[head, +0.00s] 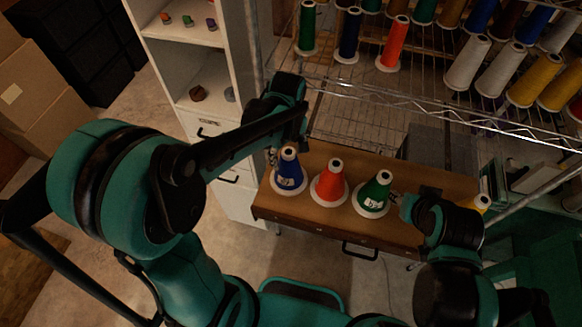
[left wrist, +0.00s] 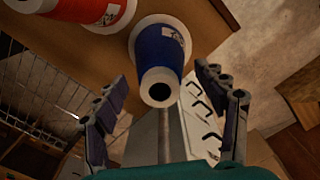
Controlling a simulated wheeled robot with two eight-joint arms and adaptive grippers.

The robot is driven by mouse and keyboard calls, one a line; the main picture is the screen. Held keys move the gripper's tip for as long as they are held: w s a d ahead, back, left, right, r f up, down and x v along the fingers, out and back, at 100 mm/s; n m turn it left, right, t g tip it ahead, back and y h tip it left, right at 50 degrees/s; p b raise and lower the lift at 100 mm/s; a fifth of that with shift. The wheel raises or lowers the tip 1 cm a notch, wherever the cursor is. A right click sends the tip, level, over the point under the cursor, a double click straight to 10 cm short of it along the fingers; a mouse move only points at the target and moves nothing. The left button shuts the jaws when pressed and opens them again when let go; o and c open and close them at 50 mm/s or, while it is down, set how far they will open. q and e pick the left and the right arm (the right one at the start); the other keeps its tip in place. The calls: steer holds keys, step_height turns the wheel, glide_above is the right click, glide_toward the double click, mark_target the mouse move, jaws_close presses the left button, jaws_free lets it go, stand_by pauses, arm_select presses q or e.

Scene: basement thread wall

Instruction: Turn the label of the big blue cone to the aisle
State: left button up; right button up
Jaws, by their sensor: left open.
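The big blue cone (head: 289,172) stands upright at the left end of a small wooden table. Its white label (head: 287,183) shows low on its front side in the head view. In the left wrist view the blue cone (left wrist: 160,50) points its narrow top at the camera, with the label (left wrist: 172,33) near its wide base. My left gripper (head: 274,156) is beside the cone's upper left. Its two fingers are spread on either side of the cone's top, with gaps. My right gripper (head: 397,198) is by the green cone; its finger opening is unclear.
A red cone (head: 331,181) and a green cone (head: 374,192) stand right of the blue one on the wooden table (head: 345,223). A wire shelf (head: 430,104) with many thread cones rises behind. A white cabinet (head: 238,196) stands at the left.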

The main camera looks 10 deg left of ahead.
arm_select(q)
step_height(320, 180, up, 12)
stand_by(0.5)
